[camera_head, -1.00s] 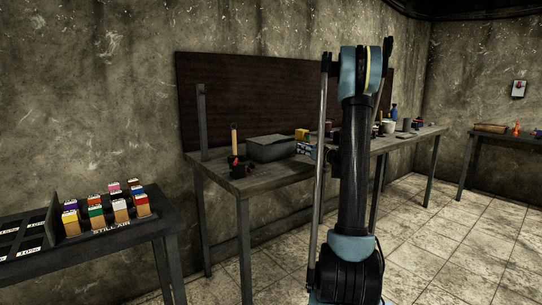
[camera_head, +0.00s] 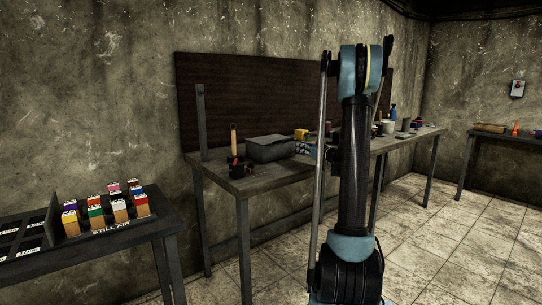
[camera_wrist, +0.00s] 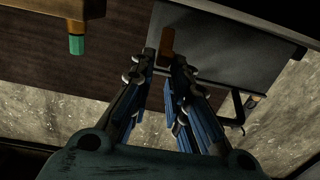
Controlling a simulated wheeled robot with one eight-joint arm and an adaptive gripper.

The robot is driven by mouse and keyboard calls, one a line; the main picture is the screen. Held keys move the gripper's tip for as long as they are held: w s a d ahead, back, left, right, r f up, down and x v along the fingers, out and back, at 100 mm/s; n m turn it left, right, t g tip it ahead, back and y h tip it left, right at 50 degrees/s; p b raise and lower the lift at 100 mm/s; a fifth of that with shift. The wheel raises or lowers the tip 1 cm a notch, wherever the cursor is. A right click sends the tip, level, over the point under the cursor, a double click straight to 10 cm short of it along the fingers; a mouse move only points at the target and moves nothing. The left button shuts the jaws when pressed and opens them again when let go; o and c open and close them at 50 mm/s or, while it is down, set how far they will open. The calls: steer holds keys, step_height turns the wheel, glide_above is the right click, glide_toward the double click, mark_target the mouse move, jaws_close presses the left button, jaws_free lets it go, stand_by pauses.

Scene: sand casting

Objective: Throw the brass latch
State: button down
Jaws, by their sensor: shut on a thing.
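In the wrist view my gripper (camera_wrist: 165,62) has its two dark fingers close around a small brown-orange piece (camera_wrist: 167,43), which looks like the brass latch. The piece stands upright in the picture, between and just beyond the fingertips, in front of a flat grey panel (camera_wrist: 225,45). Its lower end is hidden by the fingers. In the head view my own arm covers the middle of the picture, and neither my gripper nor the latch can be made out there.
The wrist view shows a green-tipped item (camera_wrist: 76,43) at upper left and a dark bracket (camera_wrist: 238,108) at right. In the head view, a workbench (camera_head: 222,183) carries a grey box (camera_head: 270,149). A rack of coloured blocks (camera_head: 130,222) stands at left. Floor at right is clear.

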steer(key=c, duration=2.3)
jaws_free()
steer(key=shift+w+a+r, duration=0.3)
steer(key=shift+w+r, duration=0.2)
steer(key=shift+r, duration=0.2)
steer(key=shift+w+a+r, duration=0.3)
steer(key=shift+w+r, duration=0.15)
steer(key=shift+r, duration=0.25)
steer(key=shift+a, duration=0.9)
jaws_close()
steer(key=shift+d, duration=0.85)
steer(key=shift+w+a+r, duration=0.1)
steer(key=shift+w+a, duration=0.25)
steer(key=shift+w, duration=0.1)
steer(key=o, duration=0.7)
jaws_free()
steer(key=shift+s, duration=0.1)
